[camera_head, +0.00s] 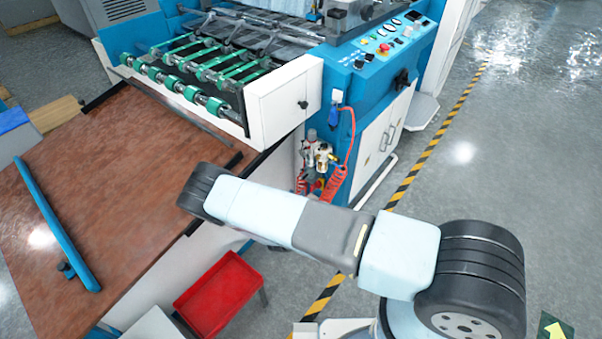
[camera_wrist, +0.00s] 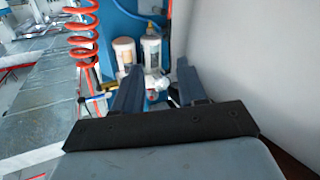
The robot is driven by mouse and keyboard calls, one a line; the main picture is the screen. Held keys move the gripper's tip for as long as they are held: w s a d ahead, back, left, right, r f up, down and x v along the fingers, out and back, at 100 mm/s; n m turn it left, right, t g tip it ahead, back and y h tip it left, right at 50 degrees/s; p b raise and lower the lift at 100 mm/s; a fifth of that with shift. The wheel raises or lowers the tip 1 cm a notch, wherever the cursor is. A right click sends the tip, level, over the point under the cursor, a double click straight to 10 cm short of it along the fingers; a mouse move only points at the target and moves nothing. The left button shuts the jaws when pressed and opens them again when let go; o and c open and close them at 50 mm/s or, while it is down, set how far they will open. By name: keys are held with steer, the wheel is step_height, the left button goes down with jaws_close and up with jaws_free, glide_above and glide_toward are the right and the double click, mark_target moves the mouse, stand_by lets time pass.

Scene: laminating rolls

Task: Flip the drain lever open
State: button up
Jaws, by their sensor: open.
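An air-service unit with valves and fittings (camera_head: 318,158) is mounted on the blue machine's side, low down. In the wrist view its two pale cylindrical bowls (camera_wrist: 126,54) stand ahead of my gripper (camera_wrist: 157,68). My gripper is open, its two dark fingers pointing at the unit's lower part, with nothing clearly held between them. Small silvery fittings (camera_wrist: 156,84) show between the fingers. A thin dark handle with a yellowish part (camera_wrist: 104,88) shows left of the left finger. I cannot tell which part is the drain lever. My gripper is hidden in the head view.
A red coiled hose (camera_wrist: 83,42) hangs close left of the fingers. A pale wall panel (camera_wrist: 240,60) stands close on the right. A brown table (camera_head: 110,200) and a red tray (camera_head: 218,295) are near my arm. Open floor lies right.

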steer(key=a+x, duration=0.1)
steer(key=x, duration=1.1)
steer(key=shift+w, duration=0.35)
steer(key=shift+c, duration=0.2)
